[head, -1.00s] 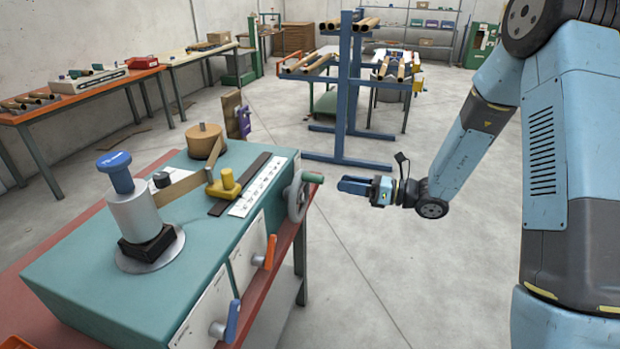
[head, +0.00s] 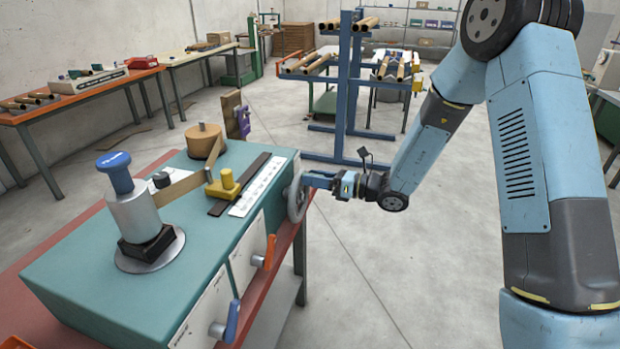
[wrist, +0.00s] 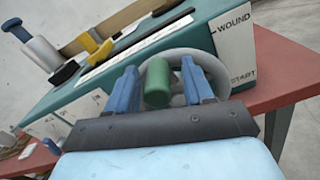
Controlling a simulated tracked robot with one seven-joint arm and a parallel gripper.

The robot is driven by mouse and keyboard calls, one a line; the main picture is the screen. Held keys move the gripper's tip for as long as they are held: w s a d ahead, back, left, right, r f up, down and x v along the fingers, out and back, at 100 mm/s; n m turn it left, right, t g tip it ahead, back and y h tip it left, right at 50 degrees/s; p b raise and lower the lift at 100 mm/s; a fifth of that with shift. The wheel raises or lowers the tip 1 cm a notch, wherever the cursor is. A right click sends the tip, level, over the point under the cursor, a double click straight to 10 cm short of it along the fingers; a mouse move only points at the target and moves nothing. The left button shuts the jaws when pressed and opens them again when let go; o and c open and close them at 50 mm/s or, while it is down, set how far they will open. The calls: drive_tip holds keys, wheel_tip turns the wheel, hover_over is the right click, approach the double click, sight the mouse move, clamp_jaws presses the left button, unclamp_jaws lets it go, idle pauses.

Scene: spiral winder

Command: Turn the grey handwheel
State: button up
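The grey handwheel (head: 296,196) is mounted on the right end of the teal winder (head: 95,262). In the wrist view the handwheel (wrist: 187,97) has a green handle (wrist: 157,82) sticking out toward me. My gripper (head: 310,180) is at the wheel in the head view, where its fingers hide the green handle. In the wrist view my gripper (wrist: 162,84) is open, with one blue finger on each side of the green handle.
An orange lever (head: 268,254) and a blue lever (head: 231,322) stick out from the winder's front panel. A blue rack (head: 348,110) with tubes stands behind my arm. The floor (head: 400,270) right of the winder is clear.

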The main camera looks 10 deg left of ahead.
clamp_jaws()
idle(0.3)
